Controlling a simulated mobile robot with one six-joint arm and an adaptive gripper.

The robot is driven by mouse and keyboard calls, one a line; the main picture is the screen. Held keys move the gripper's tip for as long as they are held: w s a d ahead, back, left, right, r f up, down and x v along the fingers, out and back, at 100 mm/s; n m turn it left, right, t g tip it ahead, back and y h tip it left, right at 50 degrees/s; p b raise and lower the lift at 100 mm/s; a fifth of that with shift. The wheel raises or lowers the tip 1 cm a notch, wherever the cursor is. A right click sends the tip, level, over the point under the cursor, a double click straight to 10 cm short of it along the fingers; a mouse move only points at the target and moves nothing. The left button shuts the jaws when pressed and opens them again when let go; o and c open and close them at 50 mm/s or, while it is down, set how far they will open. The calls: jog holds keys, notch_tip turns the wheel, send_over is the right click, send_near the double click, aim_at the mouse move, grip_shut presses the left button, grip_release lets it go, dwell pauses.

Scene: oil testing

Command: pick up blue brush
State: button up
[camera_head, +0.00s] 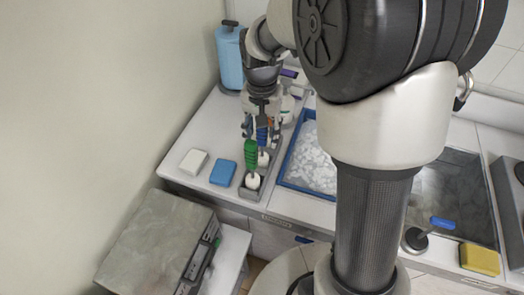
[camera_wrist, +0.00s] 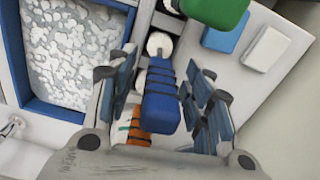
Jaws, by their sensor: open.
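The blue brush (camera_wrist: 160,98) shows its blue ribbed handle in the wrist view, between the two fingers of my gripper (camera_wrist: 164,88). The fingers are open, one on each side of the handle, with a gap visible on the right. In the head view my gripper (camera_head: 261,124) points down over the blue brush (camera_head: 262,136), which is partly hidden behind the green brush (camera_head: 251,154). The green brush stands just in front and also shows at the top of the wrist view (camera_wrist: 226,20). An orange and white object (camera_wrist: 136,128) lies behind the blue handle.
The brushes stand in a narrow grey rack (camera_head: 247,194). A blue-rimmed basin (camera_head: 284,181) with white foam is to its right. A blue sponge (camera_head: 223,172) and a white sponge (camera_head: 193,162) lie on the left.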

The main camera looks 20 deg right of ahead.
jog(key=shift+f, duration=0.5)
jog(key=shift+r, duration=0.1)
jog(key=shift+c, duration=0.4)
jog(key=c, duration=1)
